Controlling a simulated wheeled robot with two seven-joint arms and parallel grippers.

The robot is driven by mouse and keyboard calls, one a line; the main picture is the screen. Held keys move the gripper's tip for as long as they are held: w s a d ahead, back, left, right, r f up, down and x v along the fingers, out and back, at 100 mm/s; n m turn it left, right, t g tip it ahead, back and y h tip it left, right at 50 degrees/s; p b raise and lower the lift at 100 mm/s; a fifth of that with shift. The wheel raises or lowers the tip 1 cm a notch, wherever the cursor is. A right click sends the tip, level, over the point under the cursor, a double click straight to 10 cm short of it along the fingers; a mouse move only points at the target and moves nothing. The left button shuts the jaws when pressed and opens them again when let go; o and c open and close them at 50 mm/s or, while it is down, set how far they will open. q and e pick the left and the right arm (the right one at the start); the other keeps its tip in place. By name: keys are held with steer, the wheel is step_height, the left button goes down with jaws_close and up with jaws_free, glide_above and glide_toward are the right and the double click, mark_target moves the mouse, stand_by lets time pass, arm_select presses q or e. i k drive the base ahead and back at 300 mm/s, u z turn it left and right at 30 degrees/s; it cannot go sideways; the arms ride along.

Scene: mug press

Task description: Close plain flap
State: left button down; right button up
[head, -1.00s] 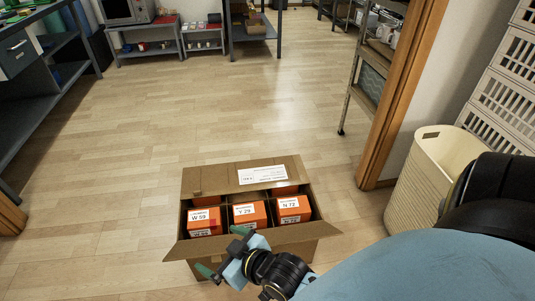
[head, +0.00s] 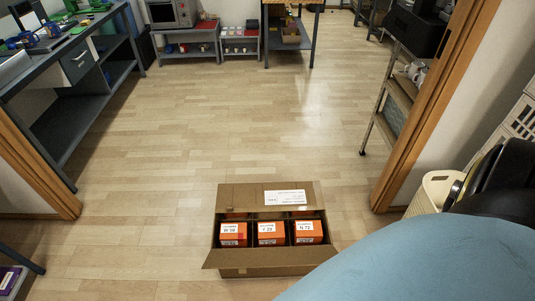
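An open brown cardboard box (head: 246,273) stands on the floor at the lower middle of the head view. Its far flap (head: 240,196) is open and carries a white label (head: 285,197). Its near flap (head: 260,259) shows no label and is folded outward, away from the opening. Inside are orange cartons with white labels, three in the front row: left (head: 233,240), middle (head: 271,239) and right (head: 308,239). More orange shows behind them, mostly hidden. My blue arm covers the lower right, reaching close to the box's right corner. Neither gripper is in view.
A cream basket (head: 431,192) stands at the right, partly hidden by my arm. A wooden door frame (head: 430,95) and a wheeled shelf rack (head: 395,90) are behind it. A workbench (head: 95,95) stands at the left. The floor (head: 210,125) beyond the box is clear.

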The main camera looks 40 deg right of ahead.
mark_target(242, 260)
steer(key=u, duration=0.1)
steer(key=i, duration=0.3)
steer(key=u, duration=3.15)
steer(key=i, duration=1.2)
steer(key=z, duration=3.8)
steer(key=k, duration=0.95)
steer(key=z, duration=1.2)
